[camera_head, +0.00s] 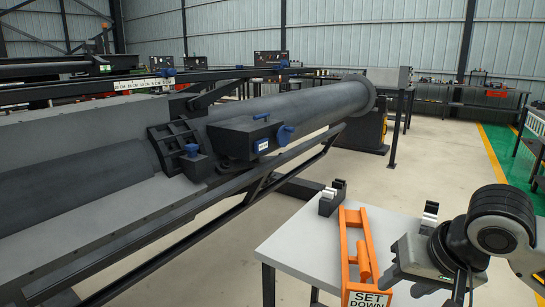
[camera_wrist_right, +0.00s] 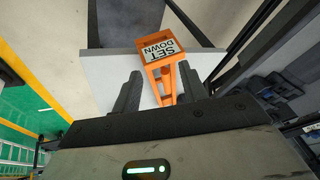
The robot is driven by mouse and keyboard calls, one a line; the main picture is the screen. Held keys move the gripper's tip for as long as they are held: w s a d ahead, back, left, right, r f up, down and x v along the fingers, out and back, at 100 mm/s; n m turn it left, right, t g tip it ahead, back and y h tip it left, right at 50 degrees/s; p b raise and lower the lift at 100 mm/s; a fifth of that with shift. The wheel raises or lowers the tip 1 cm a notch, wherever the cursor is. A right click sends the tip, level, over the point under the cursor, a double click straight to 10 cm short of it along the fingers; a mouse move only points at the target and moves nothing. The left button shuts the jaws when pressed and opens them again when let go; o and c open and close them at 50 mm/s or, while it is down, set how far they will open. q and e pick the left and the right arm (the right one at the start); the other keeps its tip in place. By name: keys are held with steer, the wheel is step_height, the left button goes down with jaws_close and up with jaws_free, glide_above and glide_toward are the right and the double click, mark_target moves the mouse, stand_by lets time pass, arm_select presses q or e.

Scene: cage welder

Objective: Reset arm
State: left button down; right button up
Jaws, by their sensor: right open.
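My right gripper (camera_head: 396,264) is above the right part of a small grey table, with its arm coming in from the right. In the right wrist view its two dark fingers (camera_wrist_right: 158,88) are apart, with no object visibly held. An orange frame (camera_head: 358,252) with a "SET DOWN" label stands on the table beside the gripper. In the wrist view the orange frame (camera_wrist_right: 165,75) shows beyond and between the fingers; I cannot tell whether they touch it. My left gripper is not in view.
The grey table top (camera_head: 300,240) is clear left of the frame. A small dark holder with silver clips (camera_head: 332,197) stands at its back edge. A large machine with a long dark tube (camera_head: 300,105) fills the left. Open floor (camera_head: 440,160) lies behind the table.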

steer(key=a+f+n+t+y, duration=0.2)
steer(key=a+f+n+y, duration=0.15)
steer(key=a+f, duration=0.8)
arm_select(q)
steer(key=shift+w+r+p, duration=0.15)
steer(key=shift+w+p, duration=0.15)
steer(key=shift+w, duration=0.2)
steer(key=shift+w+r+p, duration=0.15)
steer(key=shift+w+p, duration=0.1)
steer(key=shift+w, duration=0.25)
arm_select(e)
steer(key=s+d+f+t+h, duration=0.2)
steer(key=s+d+f+t, duration=0.1)
steer(key=s+f, duration=0.8)
steer(key=shift+s+d+f, duration=0.4)
steer(key=shift+d+f, duration=0.05)
steer(key=shift+d, duration=0.35)
steer(key=shift+n, duration=0.25)
